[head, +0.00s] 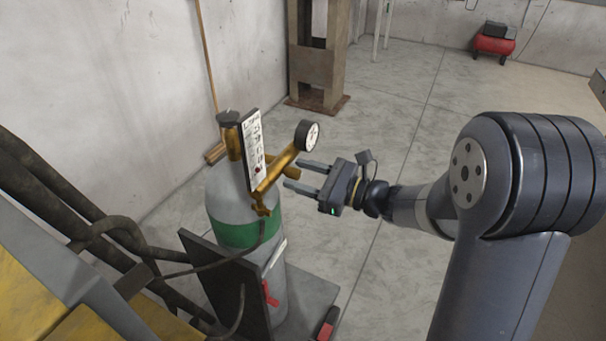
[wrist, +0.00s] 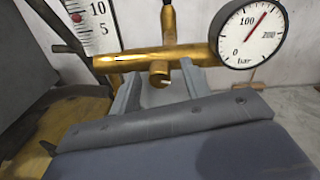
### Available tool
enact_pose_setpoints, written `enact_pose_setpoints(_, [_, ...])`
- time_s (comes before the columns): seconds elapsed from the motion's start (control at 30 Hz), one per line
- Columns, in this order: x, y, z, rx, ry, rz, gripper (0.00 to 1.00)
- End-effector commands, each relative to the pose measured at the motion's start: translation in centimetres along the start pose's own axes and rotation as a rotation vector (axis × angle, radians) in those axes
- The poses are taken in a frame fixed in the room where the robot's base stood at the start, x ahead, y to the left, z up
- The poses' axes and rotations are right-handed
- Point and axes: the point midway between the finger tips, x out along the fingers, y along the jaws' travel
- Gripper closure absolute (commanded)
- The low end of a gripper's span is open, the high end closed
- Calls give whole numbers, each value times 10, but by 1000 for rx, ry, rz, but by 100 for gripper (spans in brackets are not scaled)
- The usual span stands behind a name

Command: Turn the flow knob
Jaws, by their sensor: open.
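A brass regulator sits on top of a grey gas cylinder (head: 225,200) with a green band. A short round brass knob (wrist: 158,70) sticks out from the regulator's horizontal brass bar toward the wrist camera; I take it as the flow knob, though no label shows on it. My gripper (head: 295,173) is open, level with the regulator, its two fingers pointing at the brass parts from the right. In the wrist view the fingers (wrist: 157,82) stand left and right of the knob with gaps on both sides. Whether the tips reach past its end is unclear.
A white flow scale (head: 253,150) and a round pressure gauge (head: 308,135) sit close beside my fingers. The cylinder stands on a dark trolley (head: 310,290) with a hose. Dark pipes (head: 65,205) lie at left. The floor to the right is open.

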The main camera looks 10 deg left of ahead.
Motion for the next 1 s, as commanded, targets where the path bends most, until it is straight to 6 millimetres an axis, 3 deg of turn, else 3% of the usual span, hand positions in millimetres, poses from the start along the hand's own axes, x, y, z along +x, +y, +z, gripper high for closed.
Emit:
enact_pose_setpoints(0.13, [0, 0, 0, 0, 0, 0, 56])
enact_pose_setpoints(0.67, [0, 0, 0, 0, 0, 0, 99])
enact_pose_setpoints(1.0, [0, 0, 2, 183, -5, -1, 100])
